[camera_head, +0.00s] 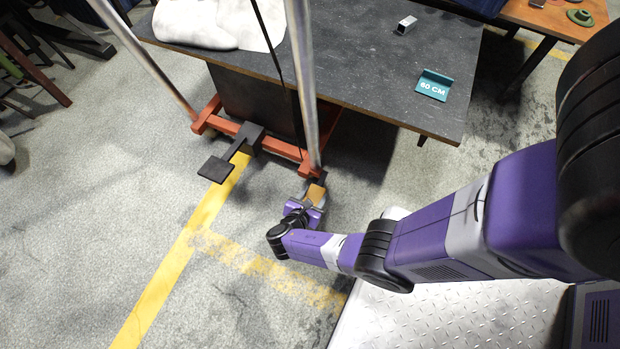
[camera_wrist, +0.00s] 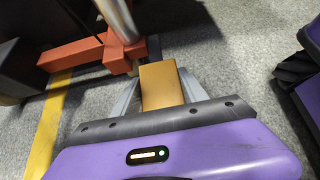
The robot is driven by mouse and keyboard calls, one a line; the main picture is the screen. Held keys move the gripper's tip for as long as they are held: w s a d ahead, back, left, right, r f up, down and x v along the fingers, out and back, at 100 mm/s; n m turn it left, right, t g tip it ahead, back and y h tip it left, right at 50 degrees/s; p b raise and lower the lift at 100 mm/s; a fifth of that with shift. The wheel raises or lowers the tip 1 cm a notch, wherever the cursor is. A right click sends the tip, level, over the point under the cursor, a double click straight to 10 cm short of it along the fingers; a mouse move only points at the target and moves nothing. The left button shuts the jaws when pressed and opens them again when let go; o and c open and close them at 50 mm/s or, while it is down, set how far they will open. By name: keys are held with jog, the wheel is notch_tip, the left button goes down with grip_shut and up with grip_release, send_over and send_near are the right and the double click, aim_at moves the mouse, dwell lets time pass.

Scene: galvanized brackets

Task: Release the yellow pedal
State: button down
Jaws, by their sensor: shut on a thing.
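The yellow pedal (camera_head: 315,194) sits low near the floor, at the right end of a red-orange frame, by the foot of a metal post. In the wrist view the pedal (camera_wrist: 161,86) is an ochre block between the two grey fingers. My gripper (camera_head: 313,192) is shut on the pedal, and the fingers lie along its left and right sides. In the wrist view my gripper (camera_wrist: 160,90) hides the pedal's near end behind its dark edge.
The red-orange frame (camera_head: 237,131) carries two metal posts (camera_head: 302,80) and a black pedal (camera_head: 215,169) to the left. Floor in front is clear.

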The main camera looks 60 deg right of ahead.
jog(key=shift+d+r+y+p, duration=0.15)
jog(key=shift+r+y+p, duration=0.95)
jog(key=shift+p, duration=1.1)
jog(key=shift+r+y+p, duration=0.2)
jog(key=shift+y+p, duration=0.2)
jog(key=shift+p, duration=0.65)
jog(key=c, duration=0.6)
grip_release()
jog(key=p+v, duration=0.4)
jog(key=v, duration=0.3)
jog(key=shift+r+p, duration=0.15)
jog(key=shift+p, duration=0.15)
jog(key=shift+a+r, duration=0.15)
jog(key=shift+a, duration=0.05)
